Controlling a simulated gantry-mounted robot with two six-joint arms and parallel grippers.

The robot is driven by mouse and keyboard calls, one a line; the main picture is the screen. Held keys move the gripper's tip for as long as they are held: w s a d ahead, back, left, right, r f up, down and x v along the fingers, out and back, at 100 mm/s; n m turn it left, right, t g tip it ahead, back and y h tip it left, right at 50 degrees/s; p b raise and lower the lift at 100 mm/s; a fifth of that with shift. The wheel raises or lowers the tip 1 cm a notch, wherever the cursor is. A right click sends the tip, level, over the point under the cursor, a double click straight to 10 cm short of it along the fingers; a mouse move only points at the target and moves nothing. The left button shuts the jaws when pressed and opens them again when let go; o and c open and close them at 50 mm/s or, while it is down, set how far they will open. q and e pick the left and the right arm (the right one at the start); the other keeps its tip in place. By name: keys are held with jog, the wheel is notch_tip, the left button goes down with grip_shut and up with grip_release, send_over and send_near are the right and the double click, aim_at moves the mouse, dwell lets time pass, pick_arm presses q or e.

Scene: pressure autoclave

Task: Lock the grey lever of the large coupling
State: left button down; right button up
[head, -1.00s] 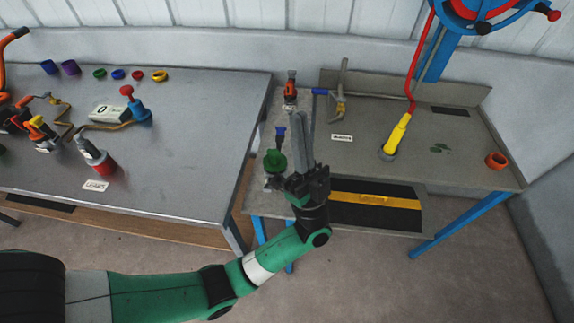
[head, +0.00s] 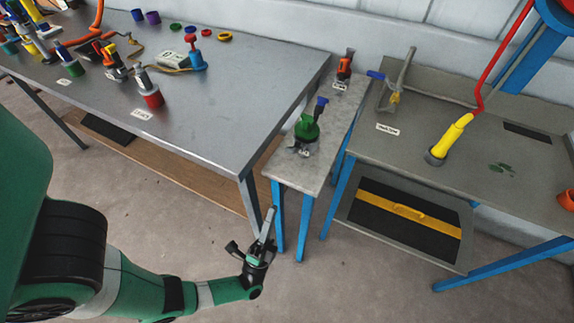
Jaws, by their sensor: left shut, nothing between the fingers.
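A green coupling (head: 307,128) with a blue top stands at the near end of the narrow stand. A small grey metal part (head: 300,149), perhaps a lever, shows at its front; its position cannot be made out. Which coupling is the large one is not clear from this view. My left gripper (head: 267,223) is shut and empty. It appears below the green coupling in the picture, apart from it, in front of the stand, with its fingers pointing up. My right gripper is not in view.
The narrow stand (head: 325,168) sits between a large grey table (head: 215,120) and a right-hand bench (head: 410,155). An orange-and-black fitting (head: 344,66) stands at the stand's far end. A yellow-handled tool (head: 450,138) stands on the bench. Floor is clear before the stand.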

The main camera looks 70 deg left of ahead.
pick_arm(q)
jog(key=p, duration=0.2)
send_near(294, 147)
notch_tip(294, 147, up, 6)
jog(key=w+a, duration=0.1)
jog(key=shift+w+a, duration=0.15)
jog(key=shift+w, duration=0.15)
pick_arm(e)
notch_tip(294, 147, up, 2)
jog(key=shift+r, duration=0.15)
